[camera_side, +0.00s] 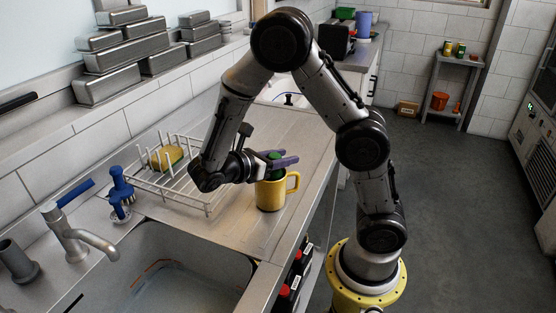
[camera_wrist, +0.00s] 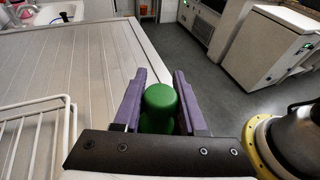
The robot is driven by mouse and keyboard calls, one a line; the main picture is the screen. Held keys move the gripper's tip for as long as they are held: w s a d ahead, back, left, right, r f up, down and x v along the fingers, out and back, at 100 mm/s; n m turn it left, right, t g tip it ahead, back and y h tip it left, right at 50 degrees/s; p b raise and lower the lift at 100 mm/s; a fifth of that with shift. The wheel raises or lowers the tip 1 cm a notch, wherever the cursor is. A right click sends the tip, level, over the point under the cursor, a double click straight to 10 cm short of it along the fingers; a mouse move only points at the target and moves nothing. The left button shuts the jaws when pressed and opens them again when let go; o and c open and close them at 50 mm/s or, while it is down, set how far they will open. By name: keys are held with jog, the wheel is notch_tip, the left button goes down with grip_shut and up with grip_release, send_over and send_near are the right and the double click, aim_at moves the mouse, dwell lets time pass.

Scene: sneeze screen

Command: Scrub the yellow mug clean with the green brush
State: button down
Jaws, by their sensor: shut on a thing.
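The yellow mug (camera_side: 271,194) stands upright on the metal counter, with its handle to the right. My gripper (camera_side: 278,161), with purple fingers, is right above the mug's mouth. It is shut on the green brush (camera_side: 274,156), whose rounded green end shows between the fingers in the wrist view (camera_wrist: 159,105). The brush's lower part is hidden; it appears to be in or just over the mug. The mug does not show in the wrist view.
A white wire rack (camera_side: 180,186) with a yellow and green sponge (camera_side: 166,158) stands left of the mug. A blue brush (camera_side: 120,191) and a tap (camera_side: 75,236) are beside the sink (camera_side: 190,283). The counter behind the mug is clear.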

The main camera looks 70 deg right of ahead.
jog(key=shift+w+a, duration=0.3)
jog(key=shift+a, duration=0.4)
jog(key=shift+w+a, duration=0.25)
jog(key=shift+a, duration=0.4)
jog(key=shift+s+d, duration=0.85)
jog(key=shift+d, duration=1.15)
jog(key=shift+w+a, duration=0.3)
jog(key=shift+a, duration=0.4)
jog(key=shift+w+a, duration=0.3)
jog(key=shift+a, duration=0.4)
jog(key=shift+w+a, duration=0.3)
jog(key=shift+a, duration=0.4)
jog(key=shift+s+d, duration=0.95)
jog(key=shift+d, duration=1.25)
notch_tip(320, 180, up, 12)
jog(key=shift+a, duration=0.1)
notch_tip(320, 180, down, 6)
jog(key=s, duration=0.2)
